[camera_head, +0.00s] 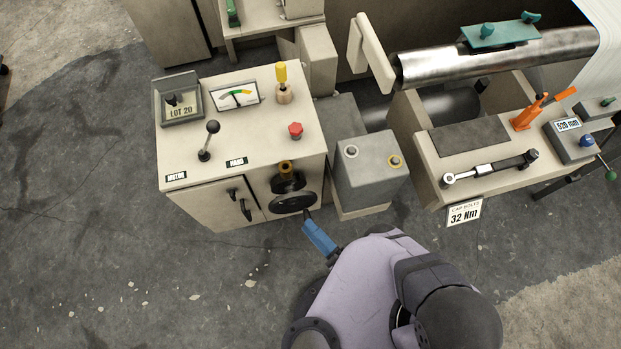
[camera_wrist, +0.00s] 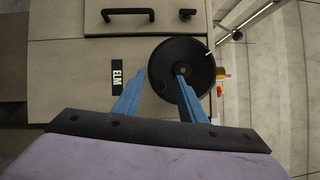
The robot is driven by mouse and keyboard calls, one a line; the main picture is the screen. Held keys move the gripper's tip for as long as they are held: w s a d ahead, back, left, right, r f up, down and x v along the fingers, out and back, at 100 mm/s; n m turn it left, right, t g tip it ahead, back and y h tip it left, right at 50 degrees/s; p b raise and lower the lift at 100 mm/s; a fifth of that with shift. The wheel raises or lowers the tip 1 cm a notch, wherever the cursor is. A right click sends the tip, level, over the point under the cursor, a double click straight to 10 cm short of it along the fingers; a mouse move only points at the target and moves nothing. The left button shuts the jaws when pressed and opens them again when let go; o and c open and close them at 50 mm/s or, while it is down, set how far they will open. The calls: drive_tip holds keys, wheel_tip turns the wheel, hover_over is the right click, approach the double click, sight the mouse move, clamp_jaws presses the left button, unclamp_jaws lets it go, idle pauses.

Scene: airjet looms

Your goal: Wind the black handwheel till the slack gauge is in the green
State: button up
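The black handwheel (camera_head: 293,204) is on the front face of the beige cabinet, low at its right corner. It also shows in the wrist view (camera_wrist: 196,62) as a dark disc with a hub. My gripper (camera_head: 308,217) has blue fingers and is at the wheel's lower right edge. In the wrist view the fingers are apart: the right one overlaps the disc near the hub, the left one lies outside its left rim. I cannot tell whether they touch it. The slack gauge (camera_head: 235,95) on the cabinet top has a coloured arc; its needle is too small to read surely.
A grey box (camera_head: 369,170) stands right of the wheel. A torque wrench (camera_head: 490,167) lies on the loom. Floor in front is clear.

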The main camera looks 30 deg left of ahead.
drive_tip(key=shift+s+d+p, duration=0.65)
drive_tip(key=shift+s+d, duration=0.75)
drive_tip(key=shift+r, duration=0.15)
wheel_tip(320, 180, up, 10)
drive_tip(key=p, duration=1)
